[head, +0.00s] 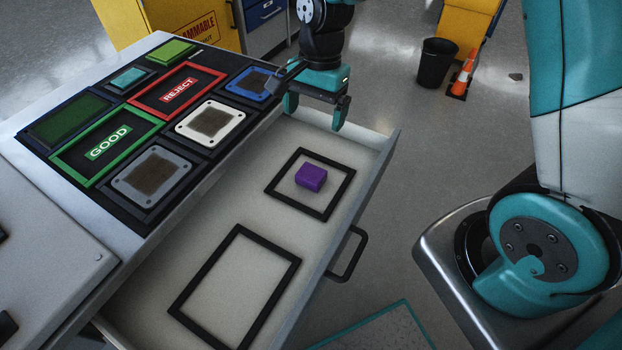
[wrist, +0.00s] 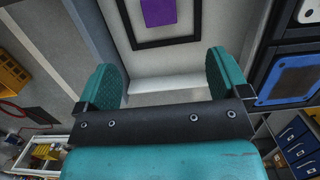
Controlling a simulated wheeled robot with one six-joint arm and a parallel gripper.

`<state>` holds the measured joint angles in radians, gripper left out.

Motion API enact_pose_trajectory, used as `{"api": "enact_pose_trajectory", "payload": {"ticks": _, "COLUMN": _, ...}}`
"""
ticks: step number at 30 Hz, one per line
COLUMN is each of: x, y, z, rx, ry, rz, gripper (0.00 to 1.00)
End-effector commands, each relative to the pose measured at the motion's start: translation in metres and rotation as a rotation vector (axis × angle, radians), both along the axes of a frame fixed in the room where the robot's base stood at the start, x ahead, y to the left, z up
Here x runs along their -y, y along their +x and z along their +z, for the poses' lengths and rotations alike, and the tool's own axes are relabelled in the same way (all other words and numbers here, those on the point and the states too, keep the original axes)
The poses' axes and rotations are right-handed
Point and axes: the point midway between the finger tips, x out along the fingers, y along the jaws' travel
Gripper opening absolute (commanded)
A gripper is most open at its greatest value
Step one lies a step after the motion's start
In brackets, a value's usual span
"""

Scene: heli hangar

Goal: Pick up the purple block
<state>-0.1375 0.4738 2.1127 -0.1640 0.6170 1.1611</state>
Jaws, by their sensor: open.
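The purple block (head: 311,177) lies in the open drawer (head: 230,221), inside the farther of two black square outlines (head: 333,203). In the wrist view the purple block (wrist: 158,12) shows at the top edge, partly cut off, beyond my fingertips. My gripper (head: 316,112) is open and empty, above the far end of the drawer, apart from the block.
The worktop left of the drawer holds a green GOOD frame (head: 82,167), a red REJECT frame (head: 154,114) and several panels. The nearer black outline (head: 281,299) is empty. A black bin (head: 437,64) and orange cone (head: 463,76) stand on the floor beyond.

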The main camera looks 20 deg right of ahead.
Motion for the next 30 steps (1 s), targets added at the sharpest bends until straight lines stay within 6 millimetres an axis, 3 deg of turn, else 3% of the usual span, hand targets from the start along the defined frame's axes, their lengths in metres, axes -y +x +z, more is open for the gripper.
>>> {"api": "enact_pose_trajectory", "payload": {"ticks": 15, "x": -0.012, "y": -0.009, "z": -0.105, "rx": -0.008, "ry": -0.004, "rz": -0.010, "gripper": 0.94}}
{"api": "enact_pose_trajectory", "payload": {"ticks": 23, "x": -0.013, "y": -0.010, "z": -0.124, "rx": -0.005, "ry": -0.004, "rz": -0.010, "gripper": 0.94}}
{"api": "enact_pose_trajectory", "payload": {"ticks": 30, "x": -0.011, "y": -0.011, "z": -0.161, "rx": -0.008, "ry": -0.003, "rz": -0.009, "gripper": 0.94}}
